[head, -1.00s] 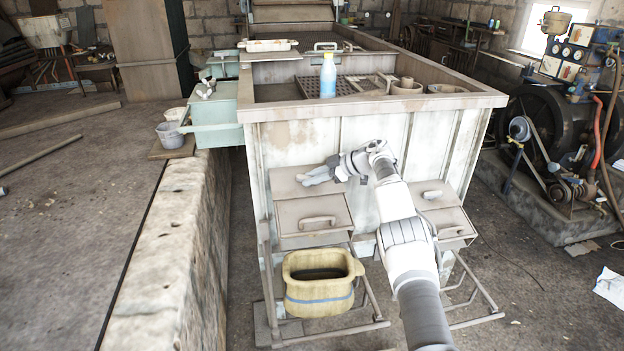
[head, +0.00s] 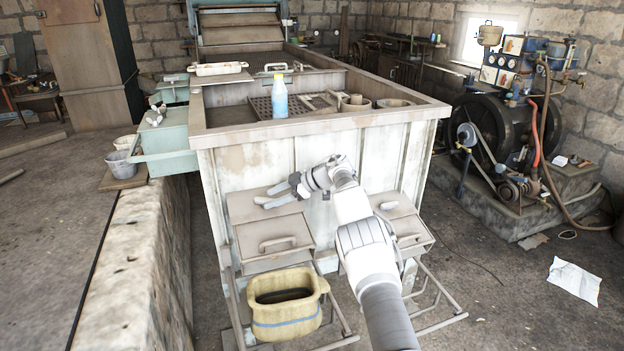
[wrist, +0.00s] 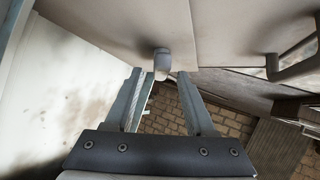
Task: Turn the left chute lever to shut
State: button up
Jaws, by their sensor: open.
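The left chute (head: 250,227) is a pale metal box with a sloping lid and a bar handle (head: 278,243), on the front of the large bin. My gripper (head: 268,196) is over its upper part, fingers pointing left. In the wrist view, a short grey lever with a rounded end (wrist: 163,58) stands just past my open fingertips (wrist: 161,78), roughly centred between them. I cannot tell whether a finger touches it. In the head view the lever is not distinguishable near my gripper.
A yellow tub (head: 285,322) stands below the left chute. The right chute (head: 405,228) has a small pale handle on top (head: 388,205). The stone ledge (head: 135,270) is on the left; an engine (head: 500,130) is on the right.

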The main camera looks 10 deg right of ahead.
jog(key=p+v, duration=0.1)
jog(key=v, duration=1.5)
jog(key=shift+p, duration=0.3)
